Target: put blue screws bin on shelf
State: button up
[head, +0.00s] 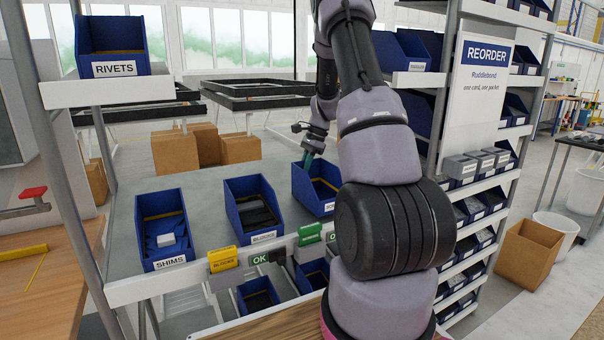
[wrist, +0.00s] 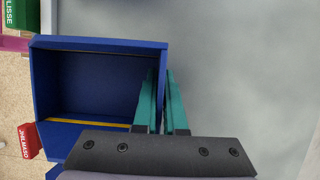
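A blue bin (head: 302,188) stands at the right end of a row on the grey shelf (head: 216,186). My arm covers its right part, and its label is too small and covered to read. My gripper (head: 308,160) is at its rear left rim. In the wrist view the bin (wrist: 95,85) looks empty, with a yellow strip across it. The teal fingers of my gripper (wrist: 163,95) straddle its side wall, one inside and one outside, and appear closed on it. I cannot tell whether the bin is raised off the shelf.
A SHIMS bin (head: 152,247) and another blue bin (head: 237,217) stand to the left. A RIVETS bin (head: 90,42) sits on an upper shelf. Yellow (head: 223,259) and green tags (head: 310,234) line the front edge. A bin rack (head: 480,165) stands right.

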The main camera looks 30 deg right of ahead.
jog(key=o, duration=0.3)
jog(key=v, duration=0.8)
jog(key=shift+r, duration=0.25)
jog(key=shift+s+a, duration=0.1)
jog(key=shift+s, duration=0.05)
